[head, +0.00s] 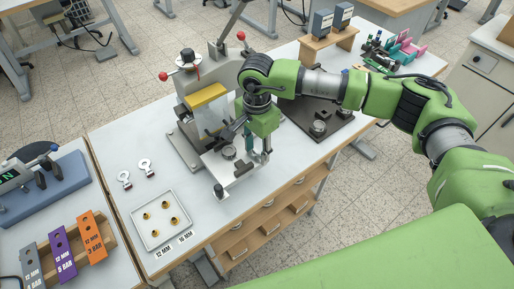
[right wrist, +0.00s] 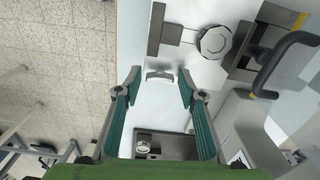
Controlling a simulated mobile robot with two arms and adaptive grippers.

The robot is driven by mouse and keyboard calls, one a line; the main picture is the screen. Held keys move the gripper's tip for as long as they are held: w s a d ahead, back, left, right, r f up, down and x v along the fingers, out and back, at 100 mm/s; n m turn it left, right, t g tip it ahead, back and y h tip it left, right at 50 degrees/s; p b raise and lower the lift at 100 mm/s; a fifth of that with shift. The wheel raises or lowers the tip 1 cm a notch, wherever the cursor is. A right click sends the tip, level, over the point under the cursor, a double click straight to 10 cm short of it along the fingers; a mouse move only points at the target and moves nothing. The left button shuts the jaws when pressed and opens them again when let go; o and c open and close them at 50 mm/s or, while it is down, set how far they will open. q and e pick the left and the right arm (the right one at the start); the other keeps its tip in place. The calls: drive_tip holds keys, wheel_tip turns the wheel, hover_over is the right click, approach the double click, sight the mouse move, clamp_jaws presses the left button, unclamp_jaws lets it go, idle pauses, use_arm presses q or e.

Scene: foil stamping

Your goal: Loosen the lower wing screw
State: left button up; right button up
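The foil stamping press (head: 205,95) stands on the white table, with red-knobbed levers and a yellow bar. My right gripper (head: 258,160) points down at the right side of its low front part, beside a round metal knob (head: 228,152). In the right wrist view the gripper (right wrist: 160,76) is open, its two green-padded fingers apart. A small pale winged part (right wrist: 160,77), which looks like the lower wing screw, shows between the fingertips; contact cannot be told. In the head view I cannot make out the screw. My left gripper is not in view.
A dark plate (head: 340,115) lies right of the press. Coloured blocks (head: 92,238) stand front left. A wooden stand (head: 330,42) is at the back.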

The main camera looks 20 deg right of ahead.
drive_tip(key=c, duration=0.7)
drive_tip(key=shift+o, duration=0.3)
drive_tip(key=n+b, duration=0.1)
drive_tip(key=b, duration=0.2)
drive_tip(key=n+b, duration=0.2)
drive_tip(key=b, duration=0.1)
drive_tip(key=shift+f, duration=0.25)
drive_tip(key=shift+r+n+b, duration=0.15)
drive_tip(key=shift+n+b, duration=0.2)
drive_tip(key=shift+n, duration=0.15)
drive_tip(key=shift+r, duration=0.1)
drive_tip(key=o, duration=1.1)
